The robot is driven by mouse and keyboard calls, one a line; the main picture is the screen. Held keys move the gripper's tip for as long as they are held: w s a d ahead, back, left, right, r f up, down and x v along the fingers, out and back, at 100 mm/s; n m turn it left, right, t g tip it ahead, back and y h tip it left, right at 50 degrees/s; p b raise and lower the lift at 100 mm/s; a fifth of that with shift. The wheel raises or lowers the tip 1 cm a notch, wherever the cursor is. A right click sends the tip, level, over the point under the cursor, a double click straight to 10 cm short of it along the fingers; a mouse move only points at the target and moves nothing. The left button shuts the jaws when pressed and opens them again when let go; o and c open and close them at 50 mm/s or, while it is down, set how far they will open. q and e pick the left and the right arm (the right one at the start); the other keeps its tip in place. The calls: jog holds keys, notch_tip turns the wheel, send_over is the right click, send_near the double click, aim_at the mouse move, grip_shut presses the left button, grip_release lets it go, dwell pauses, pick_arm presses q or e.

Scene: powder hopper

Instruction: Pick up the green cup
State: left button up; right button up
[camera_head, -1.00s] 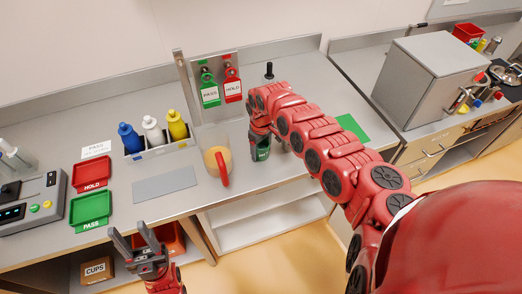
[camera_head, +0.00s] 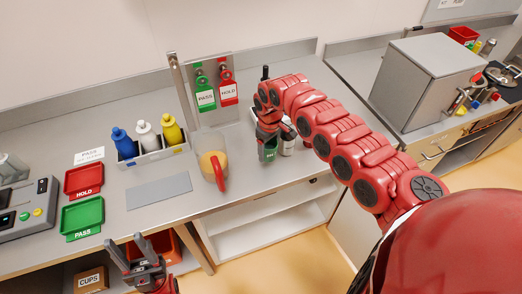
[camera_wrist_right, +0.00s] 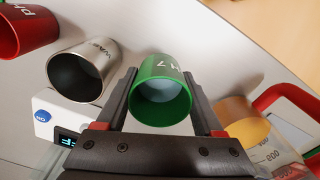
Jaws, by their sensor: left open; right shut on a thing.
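The green cup (camera_head: 268,152) is near the front of the counter, under my right gripper (camera_head: 268,136). In the right wrist view the green cup (camera_wrist_right: 160,92) sits between the two fingers of my right gripper (camera_wrist_right: 161,84), which is shut on it. I look into its open mouth, and white letters show on its side. I cannot tell whether its base is clear of the counter. My left gripper (camera_head: 127,249) is open and empty in front of the counter, low and to the left, far from the cup.
A silver cup (camera_wrist_right: 85,72) and a red cup (camera_wrist_right: 24,30) stand beside the green one. A jug with a red handle (camera_head: 214,166) stands to its left. A rack of bottles (camera_head: 150,154) and a grey mat (camera_head: 158,190) lie further left. A white device with a display (camera_wrist_right: 52,115) is close by.

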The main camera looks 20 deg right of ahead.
jog(key=shift+s+d+r+p, duration=0.25)
jog(key=shift+s+d+p, duration=0.5)
jog(key=shift+p, duration=0.6)
jog(key=shift+s+d+r+p, duration=0.2)
jog(key=shift+s+d+p, duration=0.55)
jog(key=shift+p, duration=0.55)
jog(key=s+d+p, duration=0.1)
jog(key=d, duration=0.1)
jog(key=s+d+p, duration=0.2)
jog(key=shift+s+d+r, duration=0.1)
jog(key=shift+s+d, duration=0.05)
jog(key=shift+s, duration=0.15)
jog(key=shift+s+d+p, duration=0.7)
jog(key=shift+s+d, duration=0.05)
jog(key=shift+d, duration=0.1)
